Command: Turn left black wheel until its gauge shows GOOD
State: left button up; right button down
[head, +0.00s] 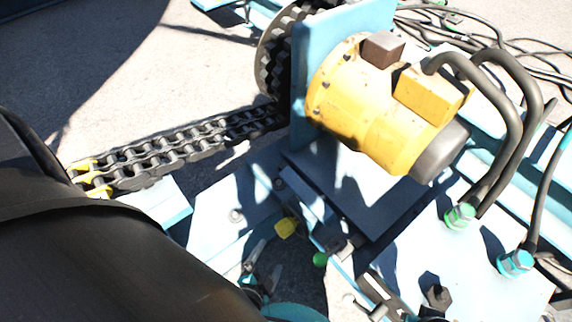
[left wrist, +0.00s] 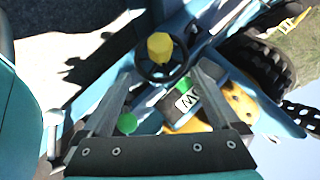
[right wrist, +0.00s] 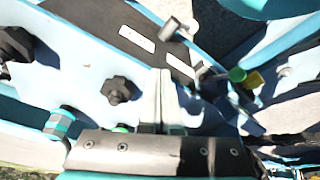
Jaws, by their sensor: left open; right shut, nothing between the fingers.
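The black wheel (left wrist: 146,68) with a yellow hub (left wrist: 160,46) sits ahead of my left gripper (left wrist: 163,76) in the left wrist view. The fingers are open, one on each side of the wheel's near part; whether they touch it I cannot tell. A gauge with a white label (left wrist: 187,101) shows beside the right finger, partly covered. Only a letter like M is readable, so I cannot tell its reading. In the head view the yellow hub (head: 285,228) lies just beyond my left gripper (head: 264,262). My right gripper (right wrist: 161,78) is shut and empty.
A green knob (left wrist: 127,123) is close to my left finger. The yellow motor (head: 375,105) and its thick hoses stand at the right in the head view. A chain (head: 180,150) runs at the left. Black star knobs (right wrist: 118,90) stand near my right gripper.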

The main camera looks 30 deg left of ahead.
aim_at(282, 234)
notch_tip(282, 234, up, 6)
jog(key=t+b, duration=0.1)
jog(key=b, duration=0.2)
pick_arm(q)
jog(key=b+x, duration=0.2)
jog(key=x, duration=0.6)
jog(key=shift+w+f, duration=0.25)
jog(key=shift+f, duration=0.05)
jog(key=shift+b+x, duration=0.5)
jog(key=shift+x, duration=0.4)
jog(key=shift+b+x, duration=0.55)
jog(key=shift+x, duration=0.25)
jog(key=shift+b+x, duration=0.55)
jog(key=shift+x, duration=0.3)
jog(key=shift+w+a+f+b, duration=0.15)
jog(key=shift+w+f+b, duration=0.2)
jog(key=shift+w+b, duration=0.15)
pick_arm(e)
jog(key=w+a+r+t+y, duration=0.2)
jog(key=w+a+t+y, duration=0.3)
jog(key=a+t, duration=0.4)
jog(key=shift+w+a+r+t, duration=0.35)
jog(key=shift+w+a+t, duration=0.1)
jog(key=shift+a, duration=0.25)
